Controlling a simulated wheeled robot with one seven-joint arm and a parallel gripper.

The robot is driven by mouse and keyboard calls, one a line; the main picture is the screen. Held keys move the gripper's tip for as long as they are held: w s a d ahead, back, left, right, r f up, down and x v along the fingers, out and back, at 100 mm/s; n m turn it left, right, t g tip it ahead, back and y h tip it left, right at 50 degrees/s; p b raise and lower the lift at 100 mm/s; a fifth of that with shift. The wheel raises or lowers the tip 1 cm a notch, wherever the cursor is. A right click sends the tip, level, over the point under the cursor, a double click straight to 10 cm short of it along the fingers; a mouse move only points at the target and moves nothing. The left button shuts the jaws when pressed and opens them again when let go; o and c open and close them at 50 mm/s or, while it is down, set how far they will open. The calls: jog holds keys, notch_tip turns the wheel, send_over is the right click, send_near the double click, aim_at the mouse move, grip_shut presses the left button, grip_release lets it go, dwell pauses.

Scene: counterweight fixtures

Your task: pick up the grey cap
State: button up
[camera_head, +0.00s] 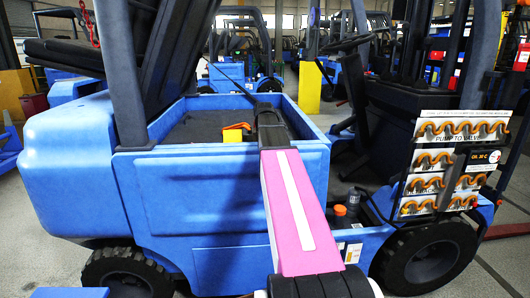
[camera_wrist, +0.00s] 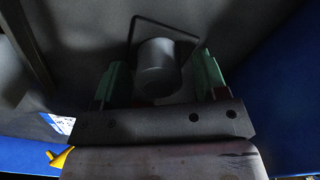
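The grey cap (camera_wrist: 158,62) is a short grey cylinder in the upper middle of the wrist view, in shadow on a dark surface. My gripper (camera_wrist: 161,72) is open, with one green finger on each side of the cap. A narrow gap shows between the cap and each finger, and I see no contact. A thin dark bent bar (camera_wrist: 165,24) frames the cap from behind. In the head view, my pink arm reaches into the blue open compartment (camera_head: 228,160) of a forklift. My gripper and the cap cannot be made out there.
A yellow and orange object (camera_head: 234,132) lies in the compartment, left of my arm. Blue walls (camera_wrist: 285,95) stand close at the right in the wrist view. A display board (camera_head: 452,140) with orange hooks stands at the right. Other forklifts (camera_head: 240,75) stand behind.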

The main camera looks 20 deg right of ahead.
jog(key=c, duration=0.5)
jog(key=shift+r, duration=0.5)
notch_tip(320, 180, up, 3)
jog(key=shift+r, duration=0.1)
jog(key=s+a+r, duration=0.1)
jog(key=a+r, duration=0.5)
jog(key=a, duration=0.5)
jog(key=shift+s+a+r, duration=0.25)
jog(key=shift+a+r, duration=0.05)
jog(key=shift+r, duration=0.1)
